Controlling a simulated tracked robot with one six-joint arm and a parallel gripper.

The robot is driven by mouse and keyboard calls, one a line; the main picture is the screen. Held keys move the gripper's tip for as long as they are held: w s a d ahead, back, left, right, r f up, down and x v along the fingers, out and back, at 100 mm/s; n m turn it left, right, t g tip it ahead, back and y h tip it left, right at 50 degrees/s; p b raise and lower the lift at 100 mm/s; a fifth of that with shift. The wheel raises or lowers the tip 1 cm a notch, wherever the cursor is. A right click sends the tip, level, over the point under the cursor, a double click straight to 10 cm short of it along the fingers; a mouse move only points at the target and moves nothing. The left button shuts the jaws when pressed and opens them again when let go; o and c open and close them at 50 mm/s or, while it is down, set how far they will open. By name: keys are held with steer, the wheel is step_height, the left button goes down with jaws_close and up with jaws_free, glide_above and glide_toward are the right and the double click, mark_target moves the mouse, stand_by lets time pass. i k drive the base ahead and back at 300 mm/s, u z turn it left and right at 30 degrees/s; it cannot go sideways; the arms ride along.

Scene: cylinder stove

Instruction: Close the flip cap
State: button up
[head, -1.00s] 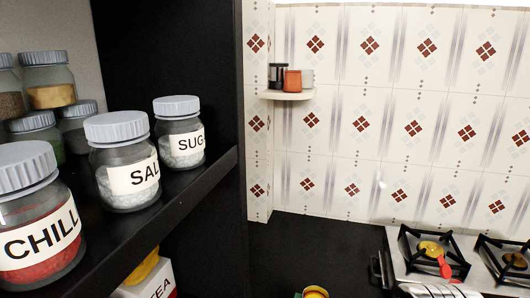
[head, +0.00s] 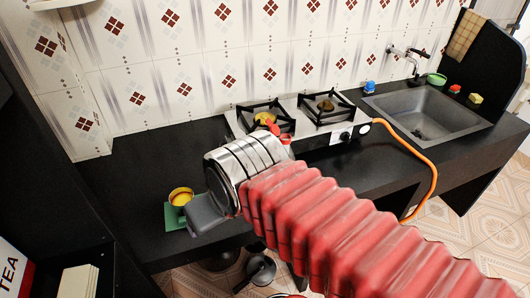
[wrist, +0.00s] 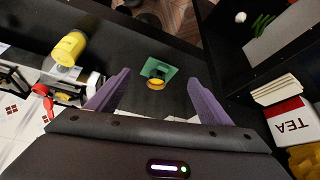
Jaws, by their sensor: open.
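A small round thing with a yellow rim (head: 181,196) stands on the black counter, by a flat green square piece (head: 172,220). In the wrist view the rim (wrist: 156,84) and green piece (wrist: 160,66) lie between and beyond my fingers. Which part is the flip cap, and whether the green piece is hinged to it, I cannot tell. My gripper (wrist: 159,77) is open and empty, its purple fingers apart. In the head view my gripper (head: 204,214) is just right of the yellow-rimmed thing and partly hides the green piece.
A stove (head: 300,128) with two burners and a red-handled thing is at the back, and a sink (head: 420,108) is farther right. A yellow cylinder (wrist: 69,48) is at the wrist view's upper left. A TEA box (wrist: 290,120) stands on a shelf to the right.

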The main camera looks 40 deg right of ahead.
mark_target(274, 128)
steer(key=z, duration=0.65)
steer(key=k, duration=0.4)
steer(key=z, duration=0.4)
steer(key=i, duration=0.5)
